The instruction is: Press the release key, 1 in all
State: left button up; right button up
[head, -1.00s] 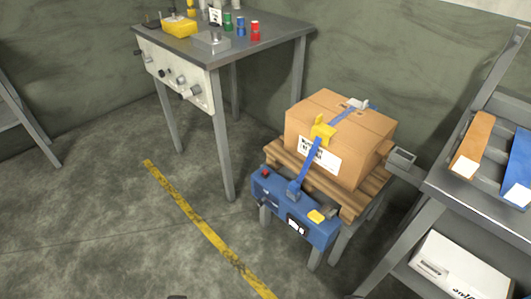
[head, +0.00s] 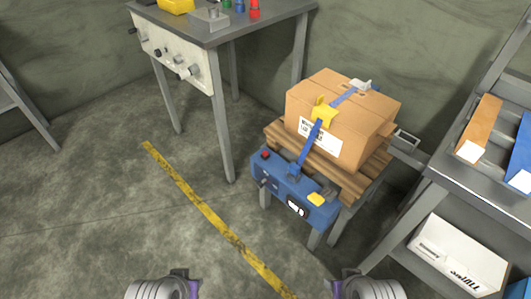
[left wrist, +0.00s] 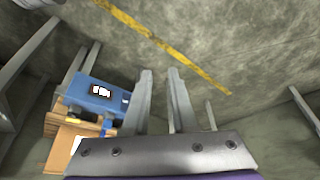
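A blue control unit (head: 296,190) is on the front of a low stand, in front of a strapped carton. It carries a red button (head: 265,155) at its left end and a yellow key (head: 317,199) at its right end. No readable label shows which is the release key. The unit also shows in the left wrist view (left wrist: 98,92), left of my left gripper (left wrist: 159,73). That gripper's two fingers are apart with nothing between them, and it is away from the unit. In the head view, only part of my right arm's end (head: 368,288) shows at the bottom edge; its fingers are hidden.
The carton (head: 370,115) with a blue strap (head: 312,140) sits on a wooden pallet (head: 365,185). A grey table (head: 225,35) stands behind left, a grey shelf (head: 470,190) at right. The floor with a yellow line (head: 205,208) is clear in front.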

pick_arm(q)
grip_shut()
dwell(1.4)
